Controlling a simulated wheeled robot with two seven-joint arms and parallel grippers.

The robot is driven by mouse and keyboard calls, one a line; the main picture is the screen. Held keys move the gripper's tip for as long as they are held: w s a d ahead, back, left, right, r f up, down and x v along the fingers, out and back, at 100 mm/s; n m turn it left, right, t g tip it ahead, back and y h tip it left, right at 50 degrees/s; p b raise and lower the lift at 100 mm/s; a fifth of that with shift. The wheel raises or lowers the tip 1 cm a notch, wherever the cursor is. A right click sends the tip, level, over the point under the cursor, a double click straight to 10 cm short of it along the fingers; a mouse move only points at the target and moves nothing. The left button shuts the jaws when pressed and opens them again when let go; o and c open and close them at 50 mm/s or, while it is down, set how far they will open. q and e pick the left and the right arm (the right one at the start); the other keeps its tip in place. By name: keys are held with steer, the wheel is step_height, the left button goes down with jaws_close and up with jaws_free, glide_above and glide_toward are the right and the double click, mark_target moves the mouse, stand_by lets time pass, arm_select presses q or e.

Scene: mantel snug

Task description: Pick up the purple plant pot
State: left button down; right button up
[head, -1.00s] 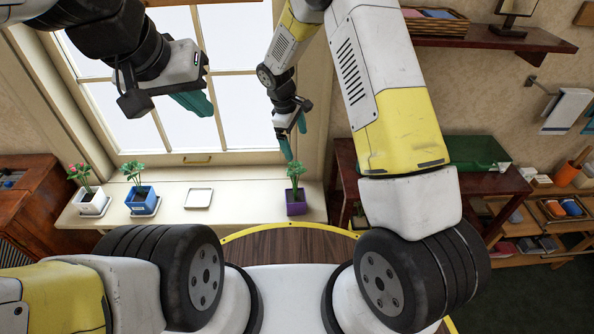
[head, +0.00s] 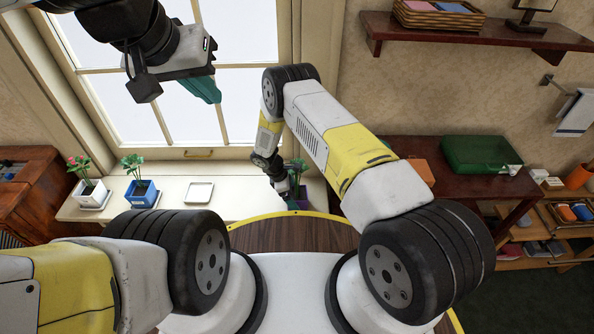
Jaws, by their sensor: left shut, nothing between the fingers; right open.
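The purple plant pot (head: 302,201) stands at the right end of the white windowsill, with its green plant (head: 299,170) rising from it. My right gripper (head: 283,193) reaches down at the pot's left side and partly covers it. Its fingers are small and dark here, and I cannot tell whether they touch the pot. My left gripper (head: 206,90) is high in front of the window, far from the pot, with its teal fingers together and empty.
A white pot with red flowers (head: 90,193) and a blue pot (head: 141,193) stand on saucers on the sill (head: 228,200). An empty white saucer (head: 199,193) lies between the blue and purple pots. A dark table with a green case (head: 478,154) is at the right.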

steer(key=shift+x, duration=1.5)
steer(key=c, duration=1.9)
